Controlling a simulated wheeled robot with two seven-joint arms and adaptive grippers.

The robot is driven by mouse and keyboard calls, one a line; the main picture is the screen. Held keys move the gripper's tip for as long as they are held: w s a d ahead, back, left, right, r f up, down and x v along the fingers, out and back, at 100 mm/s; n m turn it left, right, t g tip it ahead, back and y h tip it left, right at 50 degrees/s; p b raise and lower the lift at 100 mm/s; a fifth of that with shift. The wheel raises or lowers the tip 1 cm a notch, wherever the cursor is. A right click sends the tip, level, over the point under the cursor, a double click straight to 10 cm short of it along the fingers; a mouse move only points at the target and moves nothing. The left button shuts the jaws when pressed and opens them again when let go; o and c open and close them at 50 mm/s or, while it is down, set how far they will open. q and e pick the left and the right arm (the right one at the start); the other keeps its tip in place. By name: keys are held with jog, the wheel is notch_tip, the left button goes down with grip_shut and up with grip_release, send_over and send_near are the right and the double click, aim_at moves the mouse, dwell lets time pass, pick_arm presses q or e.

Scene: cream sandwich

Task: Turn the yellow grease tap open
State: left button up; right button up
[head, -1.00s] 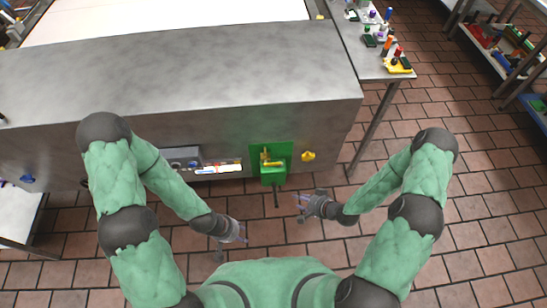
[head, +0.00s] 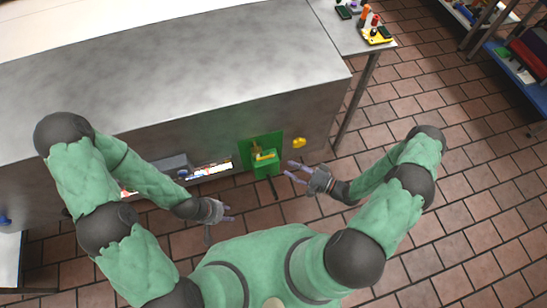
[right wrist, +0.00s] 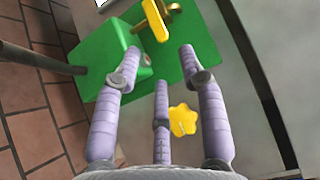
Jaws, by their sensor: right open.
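A yellow tap with a bar handle (head: 264,156) sits on a green panel on the front of the grey metal counter. The bar also shows at the top of the right wrist view (right wrist: 156,20). A yellow star-shaped knob (head: 299,142) is on the counter front to the right of the panel; in the right wrist view it shows beside my fingers (right wrist: 183,120). My right gripper (head: 290,171) is open and empty, its fingers pointing toward the green panel, apart from the bar. My left gripper (head: 226,218) is open and empty, lower left of the panel.
A green box (head: 267,166) is below the tap, with a dark rod hanging down. The grey counter (head: 180,85) spans the left and middle. A side table (head: 345,38) with bottles and a yellow tray stands at the back right.

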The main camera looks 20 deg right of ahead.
jog(key=b+x, duration=0.1)
jog(key=x, duration=0.7)
jog(key=shift+w+a, duration=0.1)
jog(key=shift+w, duration=0.05)
